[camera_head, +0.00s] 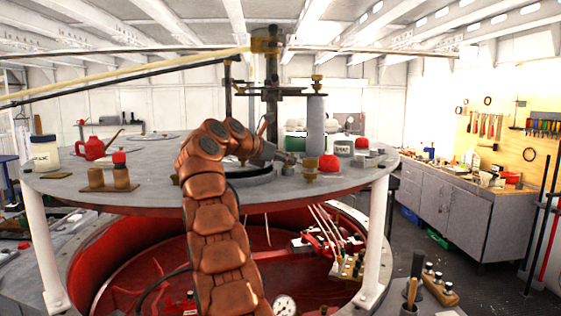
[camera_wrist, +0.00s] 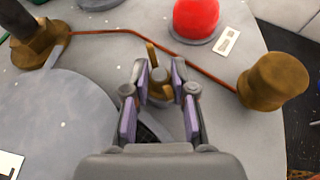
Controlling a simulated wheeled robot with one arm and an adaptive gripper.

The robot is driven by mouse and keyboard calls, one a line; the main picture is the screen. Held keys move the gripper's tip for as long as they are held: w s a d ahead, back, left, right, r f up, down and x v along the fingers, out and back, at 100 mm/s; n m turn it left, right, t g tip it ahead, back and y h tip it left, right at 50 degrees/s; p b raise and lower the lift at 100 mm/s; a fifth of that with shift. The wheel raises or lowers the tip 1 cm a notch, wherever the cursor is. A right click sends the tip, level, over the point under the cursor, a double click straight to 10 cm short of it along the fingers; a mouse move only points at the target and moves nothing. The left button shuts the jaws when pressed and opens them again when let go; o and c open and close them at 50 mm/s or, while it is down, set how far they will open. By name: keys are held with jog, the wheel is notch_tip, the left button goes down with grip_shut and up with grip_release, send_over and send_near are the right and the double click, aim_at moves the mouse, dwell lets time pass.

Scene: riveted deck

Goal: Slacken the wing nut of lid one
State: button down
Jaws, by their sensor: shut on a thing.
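In the wrist view my gripper (camera_wrist: 160,78) has its purple-padded fingers on either side of a brass wing nut (camera_wrist: 158,88) and is shut on it. One wing of the nut stands up between the fingertips; its lower part is partly hidden by the fingers. A round grey plate (camera_wrist: 50,125) lies to the left on the deck; I cannot tell whether it is lid one. In the head view my copper-coloured arm reaches over the round grey table, and its links hide the nut.
In the wrist view a red dome (camera_wrist: 195,18) stands beyond the nut, beside a small marked label (camera_wrist: 228,41). A brass knob (camera_wrist: 273,82) is at right, a brass fitting (camera_wrist: 38,45) at left, with a copper line between. A grey cylinder (camera_head: 316,125) stands on the table (camera_head: 150,195).

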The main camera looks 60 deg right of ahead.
jog(key=shift+s+a, duration=0.1)
jog(key=shift+a, duration=0.05)
jog(key=c, duration=1.2)
grip_release()
jog(key=shift+f, duration=0.1)
jog(key=shift+o, duration=0.7)
jog(key=shift+s+a, duration=0.15)
jog(key=shift+o, duration=0.5)
jog(key=shift+w+d, duration=0.2)
jog(key=shift+w, duration=0.1)
jog(key=shift+s+a, duration=0.1)
jog(key=shift+a, duration=0.05)
